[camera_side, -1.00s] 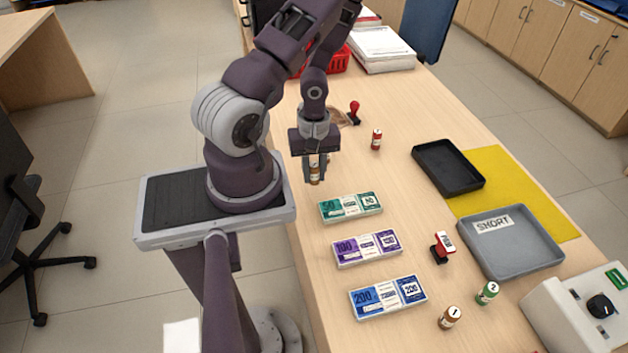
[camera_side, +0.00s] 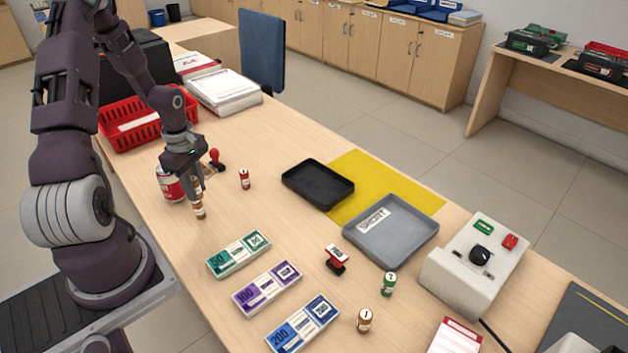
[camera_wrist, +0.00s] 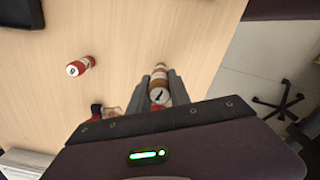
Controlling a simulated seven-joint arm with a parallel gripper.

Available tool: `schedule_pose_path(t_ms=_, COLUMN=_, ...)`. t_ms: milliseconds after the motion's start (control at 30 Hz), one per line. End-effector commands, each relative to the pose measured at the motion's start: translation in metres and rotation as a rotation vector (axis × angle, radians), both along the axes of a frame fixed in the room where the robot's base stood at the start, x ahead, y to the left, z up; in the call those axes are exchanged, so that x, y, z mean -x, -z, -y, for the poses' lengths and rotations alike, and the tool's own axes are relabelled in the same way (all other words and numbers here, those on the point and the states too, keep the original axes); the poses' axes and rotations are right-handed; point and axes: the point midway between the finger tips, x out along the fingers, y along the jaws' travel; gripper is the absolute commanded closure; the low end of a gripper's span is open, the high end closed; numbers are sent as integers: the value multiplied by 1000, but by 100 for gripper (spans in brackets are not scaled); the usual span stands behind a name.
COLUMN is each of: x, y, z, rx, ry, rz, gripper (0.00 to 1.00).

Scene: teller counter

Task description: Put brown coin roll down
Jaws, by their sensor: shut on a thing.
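My gripper (camera_side: 197,188) points down over the left part of the counter, shut on a brown coin roll (camera_side: 199,210). The roll is upright, and its lower part shows below the fingers. I cannot tell whether its bottom touches the counter. In the wrist view, the brown roll (camera_wrist: 159,94) sits between the two fingers (camera_wrist: 159,80), its pale marked end facing the camera. Another brown roll, marked 1 (camera_side: 364,320), stands near the front of the counter, apart from my gripper.
A red-and-white can (camera_side: 169,184) stands just behind my gripper, with a red-handled stamp (camera_side: 216,160) nearby. A red coin roll (camera_side: 244,180) stands to the right. Banknote bundles (camera_side: 238,253) lie in front. Bare counter surrounds the held roll's right and front sides.

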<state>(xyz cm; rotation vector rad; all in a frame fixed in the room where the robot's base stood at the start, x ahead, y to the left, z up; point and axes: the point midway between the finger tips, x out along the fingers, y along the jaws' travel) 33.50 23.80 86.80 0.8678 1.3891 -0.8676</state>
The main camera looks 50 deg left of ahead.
Motion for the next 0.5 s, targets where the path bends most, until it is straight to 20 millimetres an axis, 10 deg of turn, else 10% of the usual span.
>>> schedule_pose_path(t_ms=233, x=-106, y=0, z=-4, rx=-5, ry=-420, rz=0, gripper=100)
schedule_pose_path(t_ms=500, x=-230, y=-12, z=59, rx=-5, ry=-668, rz=1, gripper=100)
